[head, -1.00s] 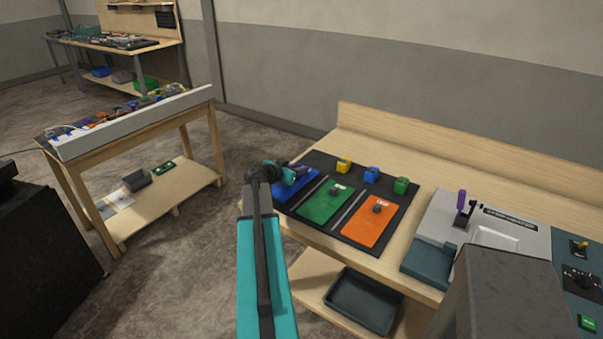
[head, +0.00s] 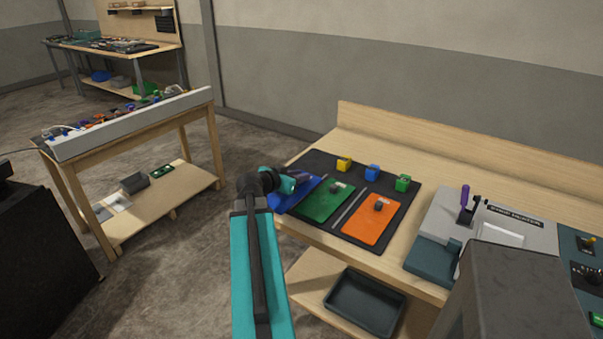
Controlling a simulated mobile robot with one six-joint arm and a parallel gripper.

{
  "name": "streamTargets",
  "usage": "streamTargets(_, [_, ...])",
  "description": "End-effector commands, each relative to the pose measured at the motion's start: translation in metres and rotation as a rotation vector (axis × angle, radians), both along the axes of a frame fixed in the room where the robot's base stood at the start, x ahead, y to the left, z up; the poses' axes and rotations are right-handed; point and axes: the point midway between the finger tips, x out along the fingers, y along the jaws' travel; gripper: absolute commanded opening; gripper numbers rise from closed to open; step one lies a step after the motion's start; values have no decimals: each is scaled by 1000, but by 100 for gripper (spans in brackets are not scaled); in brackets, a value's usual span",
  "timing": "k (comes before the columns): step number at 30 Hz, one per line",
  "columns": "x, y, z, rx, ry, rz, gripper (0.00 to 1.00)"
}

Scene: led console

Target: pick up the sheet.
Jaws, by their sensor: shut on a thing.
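A blue sheet (head: 289,202) is at the left end of the dark mat (head: 322,163). My gripper (head: 306,182) is shut on the blue sheet near its far part. The sheet looks tilted and raised a little off the mat; how large the gap is cannot be told. The fingertips and the gripped spot are small and partly hidden by my wrist. A green sheet (head: 318,204) and an orange sheet (head: 362,223) lie flat on the mat, each with a grey knob.
Yellow (head: 344,164), blue (head: 372,173) and green (head: 403,183) blocks stand behind the sheets. A grey machine with a purple-handled lever (head: 464,198) stands right of the mat. A dark tray (head: 364,301) is on the lower shelf. Open floor separates the bench from another table (head: 135,130).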

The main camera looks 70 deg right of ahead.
Motion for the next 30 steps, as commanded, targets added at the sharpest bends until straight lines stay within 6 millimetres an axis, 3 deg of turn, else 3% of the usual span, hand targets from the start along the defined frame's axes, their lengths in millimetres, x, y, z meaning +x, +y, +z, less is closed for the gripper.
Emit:
streamTargets(10, [-14, 35, 2, -1, 0, 0, 0])
streamTargets(30, [-16, 38, 2, -4, 2, -10, 0])
